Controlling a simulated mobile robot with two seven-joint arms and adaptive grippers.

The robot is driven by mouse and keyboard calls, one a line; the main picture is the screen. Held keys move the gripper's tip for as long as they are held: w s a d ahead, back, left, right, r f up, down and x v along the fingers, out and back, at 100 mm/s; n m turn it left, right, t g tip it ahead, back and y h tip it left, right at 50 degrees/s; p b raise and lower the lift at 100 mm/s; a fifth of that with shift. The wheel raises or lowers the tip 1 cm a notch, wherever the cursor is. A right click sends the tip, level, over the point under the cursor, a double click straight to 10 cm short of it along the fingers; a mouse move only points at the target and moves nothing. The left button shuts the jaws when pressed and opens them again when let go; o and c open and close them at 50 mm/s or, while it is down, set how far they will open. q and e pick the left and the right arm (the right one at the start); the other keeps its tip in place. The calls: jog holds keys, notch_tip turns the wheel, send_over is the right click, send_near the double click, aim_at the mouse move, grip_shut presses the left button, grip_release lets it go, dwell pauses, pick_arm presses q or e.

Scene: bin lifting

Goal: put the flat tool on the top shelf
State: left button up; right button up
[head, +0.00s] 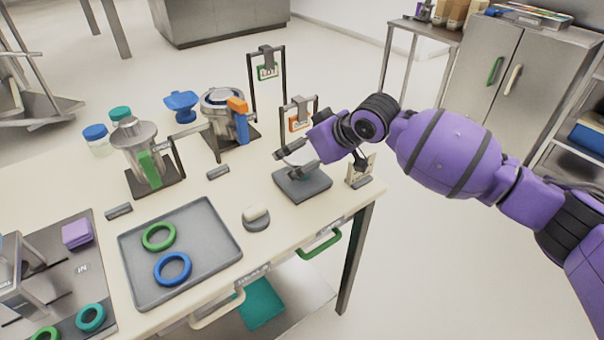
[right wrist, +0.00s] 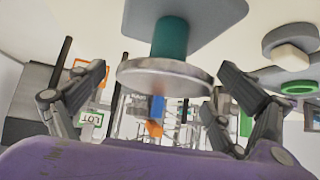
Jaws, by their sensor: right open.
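The likely flat tool is a round silver disc on a teal stem (right wrist: 170,38), standing disc-up on a dark grey square pad (head: 302,184) near the table's right end. In the head view its pale disc (head: 301,157) is partly hidden by my right gripper (head: 295,160). In the right wrist view my right gripper (right wrist: 162,80) is open, with one finger on each side of the disc and a visible gap at both sides. My left gripper is not in view. A metal rack (head: 585,135) at the right has shelves; which one is the top shelf I cannot tell.
A grey tray (head: 200,278) holds a green ring and a blue ring. A round grey holder (head: 256,219) stands left of the pad. Black frames with tags (head: 268,72) stand behind. A grey cabinet (head: 530,75) stands at the back right. Open floor lies between table and cabinet.

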jog(key=c, duration=2)
jog(key=shift+w+r, duration=0.1)
jog(key=shift+r, duration=0.1)
jog(key=shift+c, duration=0.4)
